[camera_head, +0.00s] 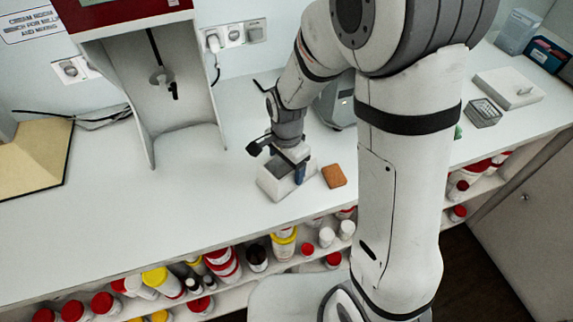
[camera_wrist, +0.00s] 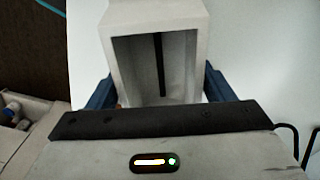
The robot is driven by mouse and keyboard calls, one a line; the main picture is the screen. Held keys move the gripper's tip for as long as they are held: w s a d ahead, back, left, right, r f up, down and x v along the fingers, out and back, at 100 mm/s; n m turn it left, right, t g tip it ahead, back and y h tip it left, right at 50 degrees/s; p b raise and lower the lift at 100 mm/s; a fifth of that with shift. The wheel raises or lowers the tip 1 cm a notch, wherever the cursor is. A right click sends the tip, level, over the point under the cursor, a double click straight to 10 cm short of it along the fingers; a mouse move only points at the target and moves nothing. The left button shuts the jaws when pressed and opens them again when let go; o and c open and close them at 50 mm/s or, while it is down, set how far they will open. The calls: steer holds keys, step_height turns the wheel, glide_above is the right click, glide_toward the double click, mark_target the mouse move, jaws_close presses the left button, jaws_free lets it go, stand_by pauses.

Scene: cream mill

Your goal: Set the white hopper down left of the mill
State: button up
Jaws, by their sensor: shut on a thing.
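The white hopper (camera_head: 272,186) is a small open box near the bench's front edge in the head view. In the wrist view the hopper (camera_wrist: 155,15) shows its open side, with a dark slot inside. My gripper (camera_wrist: 157,92) has its blue fingers at both sides of the hopper and is shut on it. In the head view my gripper (camera_head: 296,168) points down at the hopper. I cannot tell whether the hopper touches the bench. A grey-white machine (camera_head: 337,100), perhaps the mill, stands behind my arm and is partly hidden by it.
An orange-brown block (camera_head: 334,176) lies just right of the hopper. A red-topped machine with a stirring shaft (camera_head: 95,18) stands left at the back. Shelves of jars run below the bench (camera_head: 110,225). The bench's left front is clear.

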steer(key=shift+f, duration=0.35)
steer(key=shift+f, duration=0.2)
steer(key=o, duration=1.1)
steer(key=shift+r, duration=0.1)
